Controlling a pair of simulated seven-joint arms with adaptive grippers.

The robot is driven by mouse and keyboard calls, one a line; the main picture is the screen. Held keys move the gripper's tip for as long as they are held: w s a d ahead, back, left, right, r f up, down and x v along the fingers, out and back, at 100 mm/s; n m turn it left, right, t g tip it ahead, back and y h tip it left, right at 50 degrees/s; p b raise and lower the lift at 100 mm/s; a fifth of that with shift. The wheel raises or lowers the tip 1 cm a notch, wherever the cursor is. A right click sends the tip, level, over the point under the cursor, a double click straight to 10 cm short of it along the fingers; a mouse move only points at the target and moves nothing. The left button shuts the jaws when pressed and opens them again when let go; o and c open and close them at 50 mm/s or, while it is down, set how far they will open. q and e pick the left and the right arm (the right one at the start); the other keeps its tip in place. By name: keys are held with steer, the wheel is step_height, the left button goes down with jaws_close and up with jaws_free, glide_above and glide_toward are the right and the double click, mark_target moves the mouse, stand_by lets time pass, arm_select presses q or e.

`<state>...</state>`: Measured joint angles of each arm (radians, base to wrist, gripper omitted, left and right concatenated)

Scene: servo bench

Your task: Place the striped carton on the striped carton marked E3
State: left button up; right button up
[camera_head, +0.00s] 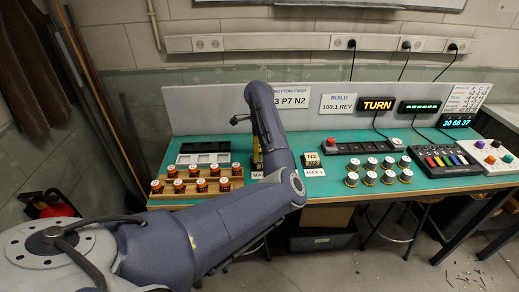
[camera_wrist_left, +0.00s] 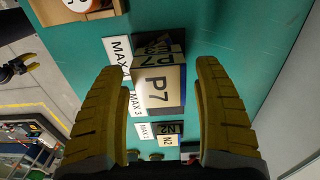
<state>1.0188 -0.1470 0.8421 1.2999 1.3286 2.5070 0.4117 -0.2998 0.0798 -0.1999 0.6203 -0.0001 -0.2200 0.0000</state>
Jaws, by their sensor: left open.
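A pale carton marked P7 (camera_wrist_left: 157,88), with a dark band and dark side, lies between the two yellow fingers of my left gripper (camera_wrist_left: 160,66) in the left wrist view. The fingers stand apart on either side; I cannot see contact. A dark marked face (camera_wrist_left: 157,45) shows at the P7 carton's upper side; I cannot tell if it belongs to another carton. No E3 mark is readable. In the head view my left gripper (camera_head: 257,152) is at the bench, mostly hidden by my arm. A carton marked N2 (camera_head: 312,159) stands to its right, also in the left wrist view (camera_wrist_left: 168,135).
The teal bench (camera_head: 335,185) bears a wooden rack (camera_head: 190,186) of several jars on the left, and several white-topped jars (camera_head: 370,178) right of N2. A back panel with a TURN display (camera_head: 377,104) bounds the bench.

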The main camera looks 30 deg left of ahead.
arm_select(q)
step_height(320, 180, up, 11)
steer(key=shift+f, duration=0.2)
steer(key=shift+r, duration=0.9)
